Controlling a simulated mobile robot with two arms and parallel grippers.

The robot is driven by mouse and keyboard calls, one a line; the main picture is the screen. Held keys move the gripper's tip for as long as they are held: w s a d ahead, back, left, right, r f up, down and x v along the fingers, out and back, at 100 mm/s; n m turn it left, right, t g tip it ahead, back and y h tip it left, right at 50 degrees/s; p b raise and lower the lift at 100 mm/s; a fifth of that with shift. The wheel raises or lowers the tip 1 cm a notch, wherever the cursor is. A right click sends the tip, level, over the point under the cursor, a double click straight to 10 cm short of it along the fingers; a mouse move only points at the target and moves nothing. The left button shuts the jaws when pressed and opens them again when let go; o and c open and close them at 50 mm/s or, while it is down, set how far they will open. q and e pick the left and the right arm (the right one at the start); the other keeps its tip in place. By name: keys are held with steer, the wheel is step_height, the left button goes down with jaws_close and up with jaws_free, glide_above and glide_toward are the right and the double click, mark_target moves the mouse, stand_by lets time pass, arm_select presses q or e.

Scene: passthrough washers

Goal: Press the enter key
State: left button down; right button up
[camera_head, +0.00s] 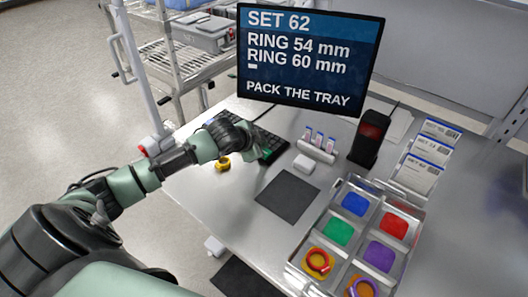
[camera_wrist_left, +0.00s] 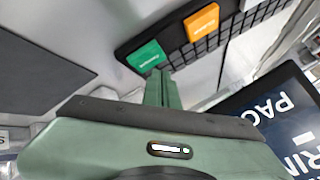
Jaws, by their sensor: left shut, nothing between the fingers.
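A dark keyboard (camera_head: 272,151) lies on the table below the screen, partly hidden by my left gripper (camera_head: 252,132). In the left wrist view, a large green key (camera_wrist_left: 146,56) sits at the keyboard's near corner, with white lettering too small to read. An orange key (camera_wrist_left: 202,22) is beside it, among small black keys. My left gripper (camera_wrist_left: 158,74) is shut and empty. Its tips overlap the edge of the green key in that view; I cannot tell whether they touch it. My right gripper is in neither view.
The screen (camera_head: 310,52) reads "SET 62, RING 54 mm, RING 60 mm, PACK THE TRAY". A compartment tray (camera_head: 324,211) with rings, a dark mat (camera_head: 287,196), a black scanner-like device (camera_head: 370,137) and a yellow object (camera_head: 222,163) are on the table.

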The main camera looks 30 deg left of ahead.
arm_select(q)
steer(key=shift+f, duration=0.1)
stand_by(0.6)
steer(key=shift+f, duration=0.35)
steer(key=shift+f, duration=0.5)
stand_by(0.5)
stand_by(0.4)
steer(key=shift+r+p, duration=0.9)
steer(key=shift+p, duration=0.2)
step_height(320, 180, up, 5)
steer(key=p, duration=0.5)
steer(key=shift+r, duration=0.1)
